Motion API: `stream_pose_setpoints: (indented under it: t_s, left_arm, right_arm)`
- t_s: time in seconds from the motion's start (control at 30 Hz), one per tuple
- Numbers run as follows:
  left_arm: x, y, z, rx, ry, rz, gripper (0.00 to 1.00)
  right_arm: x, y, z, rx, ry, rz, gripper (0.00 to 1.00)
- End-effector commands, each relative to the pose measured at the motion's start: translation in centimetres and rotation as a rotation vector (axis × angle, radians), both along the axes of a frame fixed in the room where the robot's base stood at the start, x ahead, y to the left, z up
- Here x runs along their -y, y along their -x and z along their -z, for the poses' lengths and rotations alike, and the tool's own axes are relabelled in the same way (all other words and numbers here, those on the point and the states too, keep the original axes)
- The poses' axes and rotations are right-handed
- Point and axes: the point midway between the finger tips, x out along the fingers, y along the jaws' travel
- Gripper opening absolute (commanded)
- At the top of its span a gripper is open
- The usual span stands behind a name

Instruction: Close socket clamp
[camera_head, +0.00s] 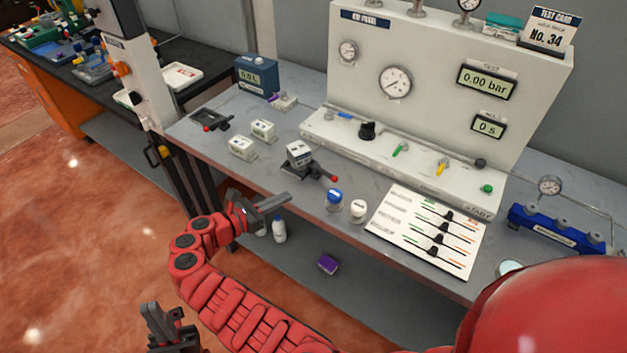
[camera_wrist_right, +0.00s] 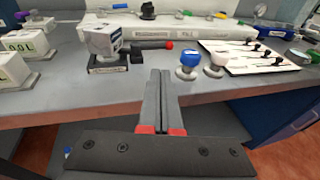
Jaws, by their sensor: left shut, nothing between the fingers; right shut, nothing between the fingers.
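The socket clamp is a dark base (camera_head: 316,172) with a low lever ending in a red ball (camera_head: 334,179), pointing right. A white and grey block (camera_head: 299,153) sits on it, slightly tilted. In the right wrist view the block (camera_wrist_right: 103,40), base (camera_wrist_right: 108,67) and red ball (camera_wrist_right: 169,45) show ahead and left. I cannot tell whether the clamp grips the block. My right gripper (camera_head: 288,199) is shut and empty, at the bench's front edge, apart from the clamp; its fingers also show in the right wrist view (camera_wrist_right: 160,75). My left gripper (camera_head: 158,312) is shut and empty, low at bottom left.
Blue (camera_head: 334,196) and white (camera_head: 358,207) round-topped items stand right of the clamp, near a slider card (camera_head: 428,232). Two white boxes (camera_head: 242,147) stand to its left. The gauge panel (camera_head: 440,75) rises behind. A bottle (camera_head: 279,230) and purple block (camera_head: 327,264) are on the lower shelf.

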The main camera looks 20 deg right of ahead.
Motion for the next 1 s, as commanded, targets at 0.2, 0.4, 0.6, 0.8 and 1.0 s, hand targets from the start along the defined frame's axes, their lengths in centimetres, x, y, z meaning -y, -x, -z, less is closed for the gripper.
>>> stream_pose_setpoints:
  t_s: [0.2,0.4,0.6,0.8,1.0]
  left_arm:
    - [0.0,0.0,-0.6,-0.001,0.0,0.0,0.0]
    - [0.0,0.0,-1.1,-0.002,0.0,0.0,0.0]
    - [0.0,-0.1,-0.9,-0.003,0.0,0.0,0.0]
    - [0.0,-0.1,-0.7,-0.003,0.0,0.0,0.0]
    - [0.0,-0.1,-0.7,-0.003,0.0,0.0,0.0]
  right_arm:
    - [2.7,-0.9,0.4,-0.003,0.004,0.007,0.0]
    - [6.6,-2.6,1.3,-0.002,0.001,0.006,0.0]
    - [10.0,-4.1,2.3,-0.001,-0.001,0.003,0.0]
    - [12.0,-5.0,2.8,-0.002,0.0,0.003,0.0]
    - [12.5,-5.2,2.8,-0.001,-0.001,0.001,0.0]
